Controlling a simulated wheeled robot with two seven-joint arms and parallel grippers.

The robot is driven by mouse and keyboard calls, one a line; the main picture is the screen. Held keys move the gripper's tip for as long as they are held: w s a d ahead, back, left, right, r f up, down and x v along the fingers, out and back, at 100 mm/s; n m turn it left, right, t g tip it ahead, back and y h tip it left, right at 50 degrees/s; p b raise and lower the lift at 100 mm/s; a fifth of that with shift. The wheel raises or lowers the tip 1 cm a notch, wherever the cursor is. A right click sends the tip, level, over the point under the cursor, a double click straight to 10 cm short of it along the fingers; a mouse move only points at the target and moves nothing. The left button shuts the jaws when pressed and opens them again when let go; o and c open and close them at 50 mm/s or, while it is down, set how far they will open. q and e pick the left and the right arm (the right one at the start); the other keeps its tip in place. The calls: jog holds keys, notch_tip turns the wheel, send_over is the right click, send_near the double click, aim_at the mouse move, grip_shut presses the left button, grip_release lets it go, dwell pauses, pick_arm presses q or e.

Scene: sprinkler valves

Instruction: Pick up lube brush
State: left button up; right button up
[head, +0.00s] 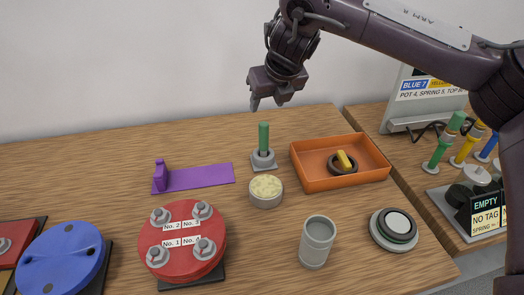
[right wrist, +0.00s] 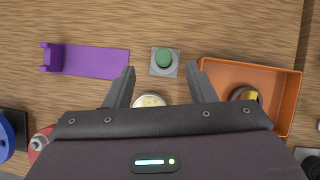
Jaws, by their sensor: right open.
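The lube brush appears to be the green-handled piece (head: 263,136) standing upright in a small grey square holder (head: 264,161) on the table; its lower end is hidden in the holder. My right gripper (head: 267,104) is open and empty, above the green handle and apart from it in the head view. In the right wrist view the green handle top (right wrist: 163,57) shows close to the line between the two open fingertips (right wrist: 161,70), slightly beyond them. My left gripper is not in view.
A round tub of pale yellow stuff (head: 266,187) stands just in front of the holder. An orange tray (head: 315,182) with a dark ring and yellow piece is to the right. A purple stand (head: 205,178) is left. A grey cup (head: 317,241) and red disc (head: 181,262) are nearer.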

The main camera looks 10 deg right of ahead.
jog(key=b, duration=0.6)
send_near(263, 136)
jog(key=x, duration=0.4)
jog(key=shift+w+d+f, duration=0.15)
jog(key=shift+w, duration=0.1)
jog(key=shift+f, duration=0.25)
jog(key=shift+w+f, duration=0.4)
jog(key=shift+f, duration=0.2)
jog(key=x, duration=0.6)
jog(key=shift+w+p, duration=0.4)
jog(key=shift+w, duration=0.1)
jog(key=shift+r, duration=0.1)
jog(key=c, duration=1)
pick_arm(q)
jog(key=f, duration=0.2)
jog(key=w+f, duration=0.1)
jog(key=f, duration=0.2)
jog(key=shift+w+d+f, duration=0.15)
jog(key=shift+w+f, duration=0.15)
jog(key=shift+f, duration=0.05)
pick_arm(e)
jog(key=shift+c, duration=0.3)
jog(key=shift+r, duration=0.1)
